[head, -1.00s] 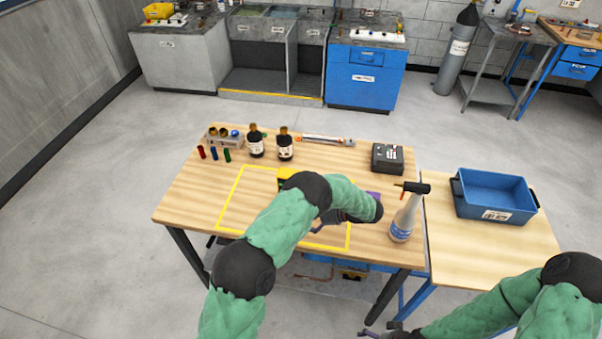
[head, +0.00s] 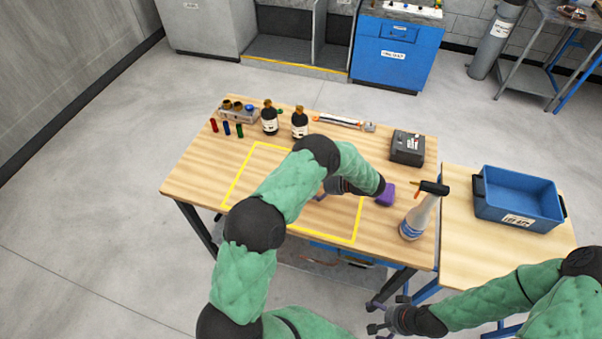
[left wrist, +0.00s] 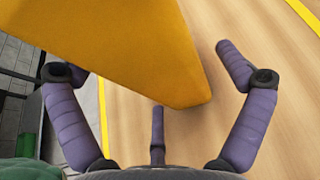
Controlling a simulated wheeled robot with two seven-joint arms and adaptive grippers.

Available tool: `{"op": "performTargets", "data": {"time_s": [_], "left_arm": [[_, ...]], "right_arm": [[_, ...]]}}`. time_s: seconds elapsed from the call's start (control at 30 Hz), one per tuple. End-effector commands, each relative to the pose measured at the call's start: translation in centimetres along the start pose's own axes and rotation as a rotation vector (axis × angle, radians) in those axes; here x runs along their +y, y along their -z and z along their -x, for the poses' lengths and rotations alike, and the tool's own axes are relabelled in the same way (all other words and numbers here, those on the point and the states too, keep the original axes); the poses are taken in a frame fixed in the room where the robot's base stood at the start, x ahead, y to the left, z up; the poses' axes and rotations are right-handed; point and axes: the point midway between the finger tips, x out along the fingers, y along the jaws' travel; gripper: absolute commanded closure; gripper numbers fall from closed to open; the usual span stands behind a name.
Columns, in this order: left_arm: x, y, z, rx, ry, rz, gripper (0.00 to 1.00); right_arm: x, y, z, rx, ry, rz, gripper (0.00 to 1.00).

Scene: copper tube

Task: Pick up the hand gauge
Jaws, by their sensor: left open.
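A yellow-orange block-like body (left wrist: 150,50) fills the upper left of the left wrist view, between my left fingers and very close to the camera. I cannot tell whether it is the hand gauge. My left gripper (left wrist: 145,62) is open, with its purple fingers spread on both sides. In the head view the left gripper (head: 322,194) is over the yellow-taped area, and my arm hides the yellow body.
The wooden table (head: 195,180) bears brown bottles (head: 300,125), small coloured tubes (head: 226,129), a dark meter (head: 407,148) and a spray bottle (head: 417,218). A blue bin (head: 515,205) stands on the right table. The taped area's front left is clear.

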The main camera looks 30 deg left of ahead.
Motion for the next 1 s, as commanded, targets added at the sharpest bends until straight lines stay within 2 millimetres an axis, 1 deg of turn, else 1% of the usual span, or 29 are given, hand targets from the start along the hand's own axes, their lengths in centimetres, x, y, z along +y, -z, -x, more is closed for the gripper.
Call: {"op": "performTargets", "data": {"time_s": [0.03,0.13,0.43,0.47,0.5,0.57,0.6,0.67,0.7,0.73,1.0], "left_arm": [[0.0,0.0,-0.7,-0.001,-0.002,0.000,0.00],[0.0,0.0,-1.5,-0.001,-0.001,0.000,0.00],[0.0,0.0,-1.8,0.000,0.001,0.000,0.00],[0.0,0.0,-1.8,0.000,0.001,0.000,0.08],[0.0,0.0,-1.8,0.000,0.001,0.001,0.20],[0.0,0.0,-1.8,0.000,0.001,0.001,0.37],[0.0,0.0,-1.8,0.000,0.001,0.000,0.48],[0.0,0.0,-1.8,0.000,0.001,0.000,0.65],[0.0,0.0,-1.8,0.000,0.001,0.000,0.76],[0.0,0.0,-1.8,0.000,0.001,0.000,0.81],[-0.1,-0.2,-1.7,-0.001,0.001,0.002,0.82]], "right_arm": [[0.0,0.0,0.0,0.000,0.000,0.000,0.00],[0.0,0.0,0.0,0.000,0.000,0.000,0.00],[0.0,0.0,0.0,0.000,0.000,0.000,0.00],[0.0,0.0,0.0,0.001,0.000,0.000,0.00],[0.0,0.0,0.0,0.001,0.000,0.000,0.00],[0.0,0.0,0.0,0.001,0.000,0.000,0.00],[0.0,0.0,0.0,0.001,0.000,0.000,0.00],[0.0,0.0,0.0,0.000,0.000,0.000,0.00],[0.0,0.0,0.0,0.000,0.000,0.000,0.00],[0.0,0.0,0.0,0.001,0.000,0.000,0.00],[0.0,0.0,0.0,0.000,0.000,0.000,0.00]]}}
